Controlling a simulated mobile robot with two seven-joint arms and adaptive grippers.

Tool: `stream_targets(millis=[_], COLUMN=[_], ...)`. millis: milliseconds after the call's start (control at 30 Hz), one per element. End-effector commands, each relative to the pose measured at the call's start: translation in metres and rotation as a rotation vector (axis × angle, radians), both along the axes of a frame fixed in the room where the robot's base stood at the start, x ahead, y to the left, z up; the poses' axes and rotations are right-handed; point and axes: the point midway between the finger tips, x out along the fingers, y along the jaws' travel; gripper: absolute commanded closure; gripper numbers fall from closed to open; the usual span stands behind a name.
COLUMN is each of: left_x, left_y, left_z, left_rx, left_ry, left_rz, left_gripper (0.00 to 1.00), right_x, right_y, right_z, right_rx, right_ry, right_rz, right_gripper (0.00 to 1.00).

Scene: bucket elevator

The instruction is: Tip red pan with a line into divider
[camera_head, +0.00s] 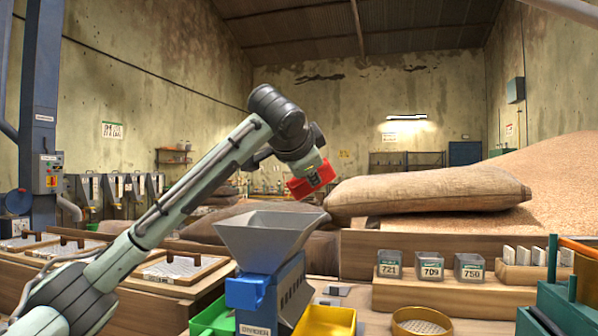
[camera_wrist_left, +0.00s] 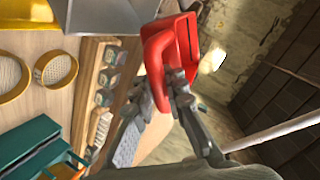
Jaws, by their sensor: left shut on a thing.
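My left gripper (camera_head: 318,166) is shut on the red pan (camera_head: 298,188), above and a little right of the divider's grey hopper (camera_head: 270,240). In the left wrist view the fingers (camera_wrist_left: 172,92) pinch the pan's near end, and the red pan (camera_wrist_left: 158,50) looks tilted. The pan is apart from the hopper (camera_wrist_left: 105,16) below. The divider (camera_head: 255,292) has a blue body. A green bin (camera_head: 212,318) stands at its left and a yellow bin (camera_head: 325,322) at its right. My right gripper is not in view.
Labelled cups (camera_head: 430,266) stand on a wooden block (camera_head: 425,296) at the right. A round sieve (camera_head: 421,328) lies in front, beside a green device (camera_head: 550,305). Trays (camera_head: 180,268) lie at the left. A sack (camera_head: 430,192) and a grain heap lie behind.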

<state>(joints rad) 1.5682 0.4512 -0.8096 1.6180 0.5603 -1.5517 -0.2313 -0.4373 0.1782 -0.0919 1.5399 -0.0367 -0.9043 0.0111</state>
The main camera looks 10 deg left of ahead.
Motion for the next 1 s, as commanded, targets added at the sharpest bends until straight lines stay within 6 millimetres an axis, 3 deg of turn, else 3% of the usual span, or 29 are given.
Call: stream_targets(millis=[100,267,467,733,1000], left_x=[0.002,0.005,0.005,0.005,0.005], left_y=[-0.017,-0.022,-0.022,-0.022,-0.022], left_z=[-0.011,-0.025,-0.018,0.012,0.015], left_rx=[0.305,0.546,0.554,0.552,0.552], left_ry=[0.063,0.113,0.113,0.112,0.113], left_rz=[-0.002,0.001,0.0,0.0,-0.001], left_gripper=[1.0,1.0,1.0,1.0,1.0], right_x=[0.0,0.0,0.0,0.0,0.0], right_y=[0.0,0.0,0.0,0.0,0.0], right_z=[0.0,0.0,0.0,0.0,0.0], right_rx=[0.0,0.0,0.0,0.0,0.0], right_ry=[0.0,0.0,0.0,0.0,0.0], right_rz=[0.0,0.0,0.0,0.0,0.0], right_gripper=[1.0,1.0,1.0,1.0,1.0])
